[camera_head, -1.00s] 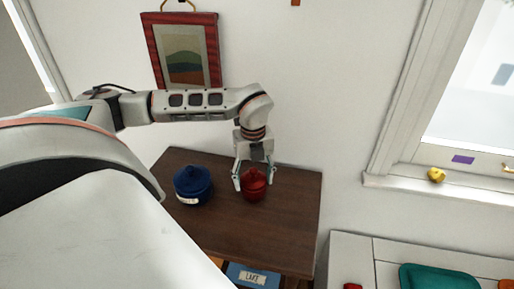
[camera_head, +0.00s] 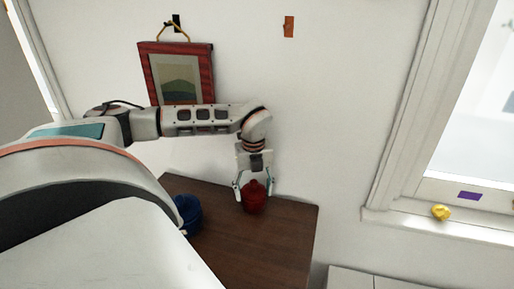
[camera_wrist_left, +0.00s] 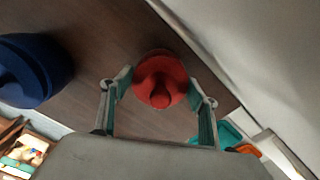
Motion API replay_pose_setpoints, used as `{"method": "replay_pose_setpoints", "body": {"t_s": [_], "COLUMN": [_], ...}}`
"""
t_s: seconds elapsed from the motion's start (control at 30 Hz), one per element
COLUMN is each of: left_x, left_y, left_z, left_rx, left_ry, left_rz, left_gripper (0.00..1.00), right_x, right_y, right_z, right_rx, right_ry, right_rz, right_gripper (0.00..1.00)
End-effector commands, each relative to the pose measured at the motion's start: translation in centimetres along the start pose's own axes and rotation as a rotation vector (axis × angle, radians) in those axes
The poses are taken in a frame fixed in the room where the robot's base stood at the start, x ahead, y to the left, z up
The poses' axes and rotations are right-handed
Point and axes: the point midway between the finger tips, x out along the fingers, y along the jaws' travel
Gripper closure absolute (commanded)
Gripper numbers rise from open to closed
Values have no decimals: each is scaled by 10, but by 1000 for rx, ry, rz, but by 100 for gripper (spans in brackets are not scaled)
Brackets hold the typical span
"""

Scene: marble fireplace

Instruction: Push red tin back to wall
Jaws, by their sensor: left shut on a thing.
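The red tin (camera_head: 254,197) is a small round pot with a knobbed lid. It stands upright on the dark brown wooden table (camera_head: 270,245), close to the wall behind it. My left gripper (camera_head: 254,194) is around the tin from above, a finger on each side. In the left wrist view the tin (camera_wrist_left: 160,80) sits between the fingertips (camera_wrist_left: 160,88), and the pale wall (camera_wrist_left: 260,50) is at the right. My right gripper is not in view.
A blue lidded tin (camera_head: 187,213) stands left of the red one, partly behind my arm. A framed picture (camera_head: 178,75) hangs on the wall (camera_head: 340,90). A window sill (camera_head: 445,228) with a yellow object (camera_head: 441,212) is at the right. The table's front is bare.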

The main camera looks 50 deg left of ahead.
Motion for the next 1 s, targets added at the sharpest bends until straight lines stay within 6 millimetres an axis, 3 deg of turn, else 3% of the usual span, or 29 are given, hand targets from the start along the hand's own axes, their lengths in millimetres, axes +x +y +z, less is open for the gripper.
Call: {"method": "replay_pose_setpoints", "body": {"t_s": [0.37, 0.4, 0.47, 0.83, 1.0], "left_x": [-4, -4, -5, -8, -26], "left_y": [-2, -2, -2, -3, -3], "left_z": [10, 10, 11, 12, 12], "left_rx": [1, 1, 1, -1, -1], "left_ry": [-17, -18, -19, -22, -23], "left_rz": [-13, -14, -15, -19, -20], "left_gripper": [65, 35, 21, 21, 21], "right_x": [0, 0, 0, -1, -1], "right_y": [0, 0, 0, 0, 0], "right_z": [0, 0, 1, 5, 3], "right_rx": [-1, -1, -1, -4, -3], "right_ry": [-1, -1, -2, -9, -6], "right_rz": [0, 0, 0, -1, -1], "right_gripper": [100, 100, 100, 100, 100]}}
